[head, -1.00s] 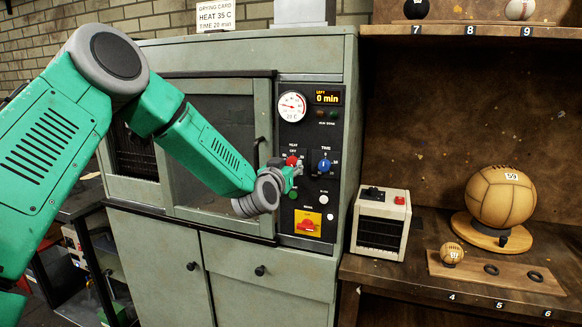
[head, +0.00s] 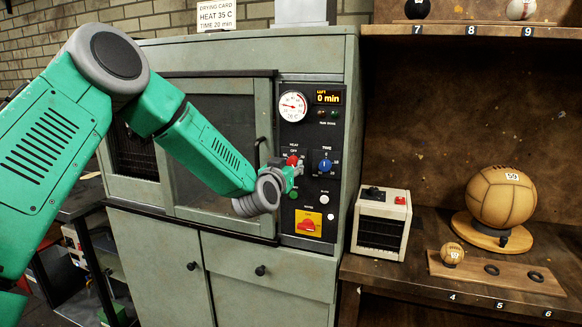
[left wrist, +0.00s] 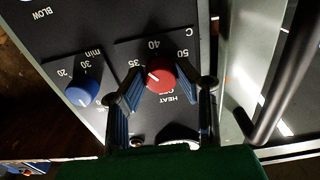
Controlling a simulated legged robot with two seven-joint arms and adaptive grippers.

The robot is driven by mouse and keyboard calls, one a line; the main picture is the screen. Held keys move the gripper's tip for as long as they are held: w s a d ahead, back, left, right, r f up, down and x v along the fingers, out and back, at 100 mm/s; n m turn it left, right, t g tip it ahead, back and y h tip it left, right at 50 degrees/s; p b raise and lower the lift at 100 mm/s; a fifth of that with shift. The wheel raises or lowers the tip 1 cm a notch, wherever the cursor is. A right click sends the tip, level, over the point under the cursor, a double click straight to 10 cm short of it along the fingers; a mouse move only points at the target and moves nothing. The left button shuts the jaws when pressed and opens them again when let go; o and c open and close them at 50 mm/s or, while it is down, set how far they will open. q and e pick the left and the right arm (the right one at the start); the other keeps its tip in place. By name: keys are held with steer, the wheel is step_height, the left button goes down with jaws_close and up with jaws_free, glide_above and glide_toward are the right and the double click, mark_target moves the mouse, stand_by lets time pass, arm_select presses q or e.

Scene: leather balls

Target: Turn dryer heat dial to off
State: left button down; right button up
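The red heat dial (left wrist: 160,74) is on the dryer's dark control panel (head: 310,222). In the left wrist view it sits between the fingertips of my left gripper (left wrist: 162,82). Both blue finger pads lie close against its sides, so the gripper looks shut on it. The dial's pale mark faces the 35 side of the scale; OFF is partly hidden below the dial. In the head view my left gripper (head: 294,168) reaches the panel from the left and covers part of the dial. My right gripper is not in view.
The blue time dial (head: 325,166) sits just beside the heat dial. A red switch on a yellow plate (head: 308,222) is below. The dryer door handle (left wrist: 285,75) runs near the gripper. A small white box (head: 381,222) stands right of the dryer on a shelf with leather balls.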

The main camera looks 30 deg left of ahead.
arm_select(q)
steer(key=c, duration=1.2)
jaws_free()
steer(key=shift+w+a+r, duration=0.1)
steer(key=shift+r, duration=0.15)
steer(key=shift+f, duration=0.25)
steer(key=v, duration=1.1)
steer(key=shift+s+f, duration=0.1)
steer(key=shift+s, duration=0.25)
steer(key=shift+c, duration=0.3)
